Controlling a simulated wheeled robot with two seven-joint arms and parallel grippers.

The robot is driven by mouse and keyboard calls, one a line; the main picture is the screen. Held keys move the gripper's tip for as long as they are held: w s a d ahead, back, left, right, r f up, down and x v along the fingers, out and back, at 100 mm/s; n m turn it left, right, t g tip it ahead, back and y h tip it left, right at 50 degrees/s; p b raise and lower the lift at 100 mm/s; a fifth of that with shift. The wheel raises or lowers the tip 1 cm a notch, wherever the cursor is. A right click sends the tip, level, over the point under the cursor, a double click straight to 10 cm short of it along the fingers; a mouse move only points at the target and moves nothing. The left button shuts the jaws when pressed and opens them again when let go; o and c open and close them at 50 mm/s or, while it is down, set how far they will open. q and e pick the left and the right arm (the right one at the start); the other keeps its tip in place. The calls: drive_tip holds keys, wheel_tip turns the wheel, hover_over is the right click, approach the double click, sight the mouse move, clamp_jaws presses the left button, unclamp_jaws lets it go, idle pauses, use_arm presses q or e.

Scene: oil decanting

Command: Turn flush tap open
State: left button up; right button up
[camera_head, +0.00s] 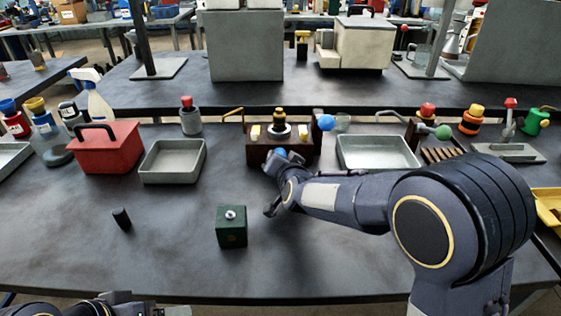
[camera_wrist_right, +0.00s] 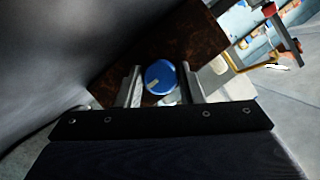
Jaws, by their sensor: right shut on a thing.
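A dark brown box-like stand (camera_head: 256,152) stands mid-bench with a black and yellow fitting on top. A blue round knob (camera_head: 281,154) with a pale pointer mark is low on its front. My right gripper (camera_head: 272,180) reaches the stand's front and partly hides it. In the right wrist view the knob (camera_wrist_right: 160,77) sits between my right gripper's two pale fingers (camera_wrist_right: 161,88), which are shut on it; the brown stand (camera_wrist_right: 190,45) is behind. A second blue ball (camera_head: 326,122) is at the stand's upper right. Parts of my left arm show at the bottom left; its fingers cannot be made out.
Grey trays stand left (camera_head: 173,178) and right (camera_head: 345,167) of the brown stand. A red box (camera_head: 108,158) with a black handle is farther left. A dark green block (camera_head: 231,238) and a small black cylinder (camera_head: 122,218) stand in front. The front bench between them is clear.

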drive_tip(key=o, duration=1)
drive_tip(key=shift+s, duration=0.1)
drive_tip(key=p+v, duration=0.1)
drive_tip(key=v, duration=0.6)
drive_tip(key=shift+s+r, duration=0.1)
drive_tip(key=shift+s, duration=0.2)
drive_tip(key=shift+d, duration=0.1)
drive_tip(key=s+d+r+n+g+y+p, duration=0.1)
drive_tip(key=s+d+r+g+p, duration=0.25)
drive_tip(key=s+d, duration=0.5)
drive_tip(key=s+d+r+n+g+y+p, duration=0.1)
drive_tip(key=s+d+r+g+y+p, duration=0.15)
drive_tip(key=s+d+r+p, duration=0.6)
drive_tip(key=s+d+f+n+g+h+b, duration=0.1)
drive_tip(key=s+f, duration=0.4)
drive_tip(key=s, duration=0.8)
drive_tip(key=shift+s+d+f+g+h, duration=0.25)
drive_tip(key=shift+s+g+h, duration=0.1)
drive_tip(key=shift+g+h, duration=0.5)
